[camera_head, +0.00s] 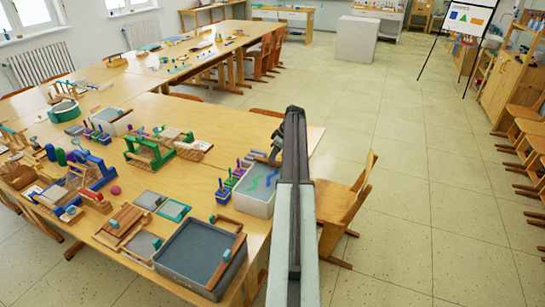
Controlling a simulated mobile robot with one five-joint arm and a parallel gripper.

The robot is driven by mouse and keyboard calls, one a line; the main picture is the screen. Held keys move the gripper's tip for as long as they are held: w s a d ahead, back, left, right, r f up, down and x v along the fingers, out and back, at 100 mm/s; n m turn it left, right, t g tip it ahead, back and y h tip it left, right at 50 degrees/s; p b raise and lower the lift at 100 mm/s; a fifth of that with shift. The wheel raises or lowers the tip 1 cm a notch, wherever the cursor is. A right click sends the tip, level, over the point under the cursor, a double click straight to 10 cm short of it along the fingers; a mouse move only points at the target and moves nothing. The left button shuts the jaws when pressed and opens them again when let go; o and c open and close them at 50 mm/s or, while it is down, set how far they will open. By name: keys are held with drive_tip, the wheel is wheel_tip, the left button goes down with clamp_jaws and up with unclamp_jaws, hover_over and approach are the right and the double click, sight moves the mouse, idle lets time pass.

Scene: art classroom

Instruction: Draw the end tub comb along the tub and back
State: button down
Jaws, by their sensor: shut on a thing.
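A pale tub (252,204) stands at the table's right edge, beside my arm, with green and blue wavy marks on its surface. My gripper (272,156) hangs from the end of my arm at the tub's far end. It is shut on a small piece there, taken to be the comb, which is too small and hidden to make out. My arm covers part of the tub's right side. A larger grey tub (183,251) lies at the near end of the table, with a wooden bar with a blue block (235,246) along its right side, apart from my gripper.
Small pegged blocks (224,192) stand just left of the pale tub. Green and blue wooden frames, boards and trays crowd the table (195,178) further left. A wooden chair (345,212) stands right of my arm. The floor (430,170) to the right is open.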

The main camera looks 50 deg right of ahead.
drive_tip(key=shift+d, duration=0.3)
drive_tip(key=c, duration=1.4)
unclamp_jaws()
drive_tip(key=shift+d, duration=0.1)
drive_tip(key=shift+c, duration=0.2)
drive_tip(key=shift+s+r+p, duration=0.15)
drive_tip(key=shift+r+p, duration=0.4)
drive_tip(key=p+v, duration=0.6)
drive_tip(key=shift+s+r, duration=0.25)
drive_tip(key=shift+r, duration=0.05)
